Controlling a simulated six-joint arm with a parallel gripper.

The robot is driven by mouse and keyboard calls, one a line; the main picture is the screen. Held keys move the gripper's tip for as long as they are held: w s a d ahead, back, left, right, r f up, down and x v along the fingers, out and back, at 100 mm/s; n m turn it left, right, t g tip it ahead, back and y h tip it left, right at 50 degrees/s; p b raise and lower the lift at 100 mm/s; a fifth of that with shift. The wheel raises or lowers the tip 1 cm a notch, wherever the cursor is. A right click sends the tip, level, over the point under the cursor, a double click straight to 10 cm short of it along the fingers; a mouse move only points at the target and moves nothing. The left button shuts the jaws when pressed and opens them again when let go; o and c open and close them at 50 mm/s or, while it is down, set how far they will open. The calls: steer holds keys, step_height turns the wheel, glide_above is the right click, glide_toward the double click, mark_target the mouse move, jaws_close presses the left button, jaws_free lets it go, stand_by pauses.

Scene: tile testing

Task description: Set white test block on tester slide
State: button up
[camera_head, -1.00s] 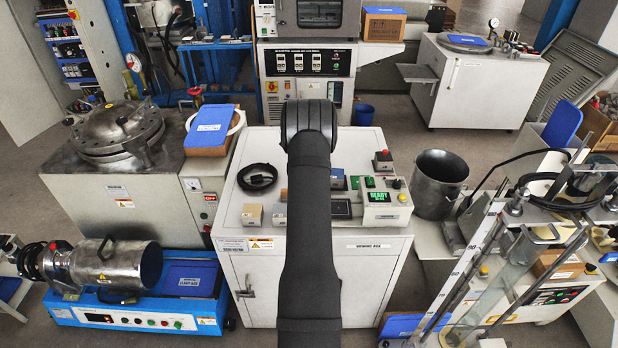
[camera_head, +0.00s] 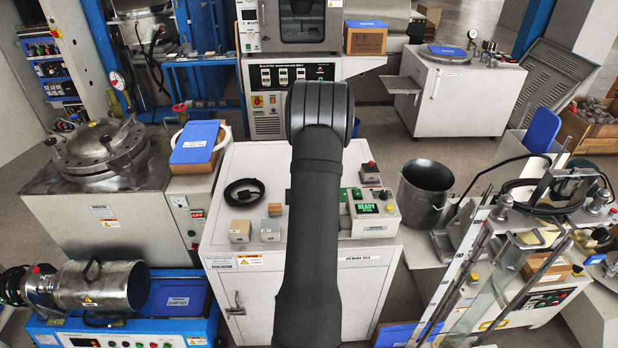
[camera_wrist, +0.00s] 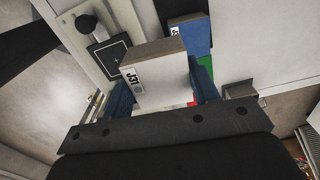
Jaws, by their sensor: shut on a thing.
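In the wrist view, my gripper (camera_wrist: 162,98) is shut on a white block (camera_wrist: 160,82) with a black-lettered label on its side. Blue fingers lie on either side of it. I cannot tell whether the block touches anything below. In the head view, the tester with a lit READY display (camera_head: 367,208) stands on the white cabinet (camera_head: 300,265). My arm hides the gripper, the held block and the plate there.
Beige and grey blocks (camera_head: 240,231) and a black cable coil (camera_head: 244,192) lie on the cabinet's left side. A metal pot (camera_head: 425,192) stands to the right.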

steer(key=s, duration=0.1)
steer(key=d, duration=0.1)
steer(key=s, duration=0.1)
steer(key=shift+s+d+r, duration=0.2)
steer(key=shift+s+r, duration=0.05)
steer(key=shift+s, duration=0.05)
steer(key=shift+n, duration=0.4)
steer(key=shift+s+a+f, duration=0.1)
steer(key=shift+s+f, duration=1)
steer(key=shift+f, duration=0.25)
steer(key=shift+s+f, duration=1.05)
steer(key=shift+f, duration=0.3)
steer(key=shift+s+a+f, duration=0.1)
steer(key=shift+s+f, duration=1)
steer(key=shift+f, duration=0.25)
steer(key=shift+f, duration=0.3)
steer(key=o, duration=1.7)
steer(key=shift+r, duration=3)
